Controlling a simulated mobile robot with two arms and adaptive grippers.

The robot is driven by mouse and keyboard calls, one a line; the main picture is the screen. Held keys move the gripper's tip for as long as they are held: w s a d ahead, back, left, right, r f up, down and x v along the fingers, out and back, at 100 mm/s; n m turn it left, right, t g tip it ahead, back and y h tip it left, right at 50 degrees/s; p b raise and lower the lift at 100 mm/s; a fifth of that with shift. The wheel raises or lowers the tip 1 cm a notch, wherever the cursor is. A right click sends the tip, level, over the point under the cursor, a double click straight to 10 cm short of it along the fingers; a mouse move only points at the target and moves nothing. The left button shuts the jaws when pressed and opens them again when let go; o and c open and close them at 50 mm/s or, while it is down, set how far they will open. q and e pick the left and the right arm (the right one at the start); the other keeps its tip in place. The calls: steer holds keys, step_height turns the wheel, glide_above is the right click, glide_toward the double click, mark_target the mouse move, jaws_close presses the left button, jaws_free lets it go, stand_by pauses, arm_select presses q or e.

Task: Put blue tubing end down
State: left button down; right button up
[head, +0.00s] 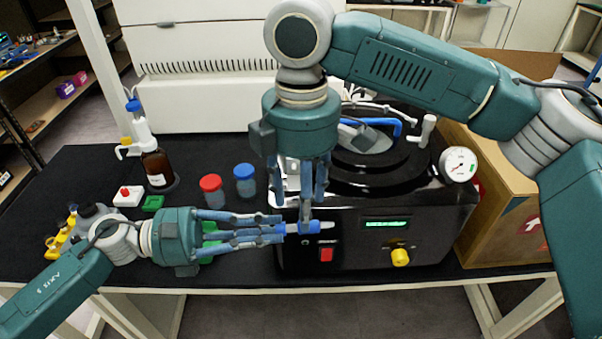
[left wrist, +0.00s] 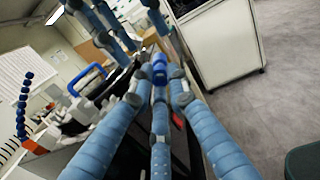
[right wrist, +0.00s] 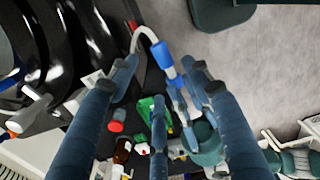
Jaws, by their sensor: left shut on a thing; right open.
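The blue tubing end (head: 301,227), a blue sleeve with a pale tip, is in my left gripper (head: 284,230). The gripper is shut on it and holds it nearly level in front of the freeze dryer (head: 350,255). The blue sleeve shows beyond the left fingertips in the left wrist view (left wrist: 159,67). In the right wrist view a white tube curves from the blue sleeve (right wrist: 162,55). My right gripper (head: 306,210) points down, open, its fingertips close to the tubing end. I cannot tell whether they touch it.
A red-capped bottle (head: 211,186) and a blue-capped bottle (head: 245,180) stand left of the dryer. A brown bottle (head: 158,170) is farther left. A cardboard box (head: 505,220) stands at the right. The black table top (head: 80,185) has clear patches on the left.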

mark_target(298, 228)
steer(key=shift+f, duration=2.05)
steer(key=shift+c, duration=0.3)
arm_select(q)
steer(key=shift+s, duration=0.1)
arm_select(e)
steer(key=c, duration=1.2)
arm_select(q)
steer(key=c, duration=1.6)
jaws_free()
